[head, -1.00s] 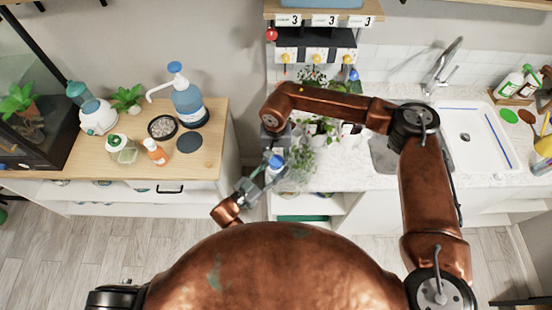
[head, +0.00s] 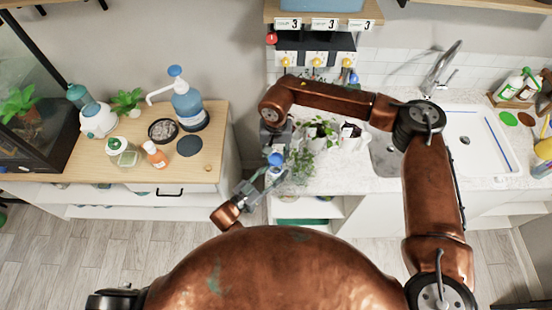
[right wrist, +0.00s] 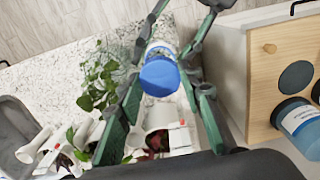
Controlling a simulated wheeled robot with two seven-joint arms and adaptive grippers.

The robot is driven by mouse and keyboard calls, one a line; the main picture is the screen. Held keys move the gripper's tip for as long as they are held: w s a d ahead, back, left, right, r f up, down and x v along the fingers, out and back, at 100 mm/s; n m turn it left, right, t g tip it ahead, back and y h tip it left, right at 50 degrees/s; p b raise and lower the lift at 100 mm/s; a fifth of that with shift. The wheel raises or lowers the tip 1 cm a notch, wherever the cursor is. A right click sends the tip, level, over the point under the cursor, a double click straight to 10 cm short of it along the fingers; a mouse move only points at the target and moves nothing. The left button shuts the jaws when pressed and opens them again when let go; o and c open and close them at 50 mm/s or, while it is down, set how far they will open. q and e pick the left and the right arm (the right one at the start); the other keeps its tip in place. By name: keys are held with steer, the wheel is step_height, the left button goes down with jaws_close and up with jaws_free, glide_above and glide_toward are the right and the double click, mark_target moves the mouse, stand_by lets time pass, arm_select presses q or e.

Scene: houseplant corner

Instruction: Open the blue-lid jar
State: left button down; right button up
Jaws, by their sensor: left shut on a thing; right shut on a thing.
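The blue-lid jar has a white and clear body (head: 273,175) and a blue lid (head: 275,160). It is held up in front of the gap between the two counters. My left gripper (head: 262,180) comes from the lower left and is shut on the jar's body. My right gripper (head: 276,152) reaches down from above and is shut on the lid. In the right wrist view, the lid (right wrist: 160,75) lies between my right fingers and still covers the jar's top. My left fingers clasp the body behind it. The finger contacts are small and partly hidden in the head view.
Potted plants (head: 318,132) stand close to the right of the jar on the white counter. A wooden cabinet top (head: 215,130) at left holds a pump bottle (head: 188,103), an orange bottle (head: 154,155) and a dark disc (head: 190,146). A sink (head: 475,140) is at right.

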arm_select(q)
steer(key=c, duration=1.1)
jaws_free()
steer(key=shift+c, duration=0.2)
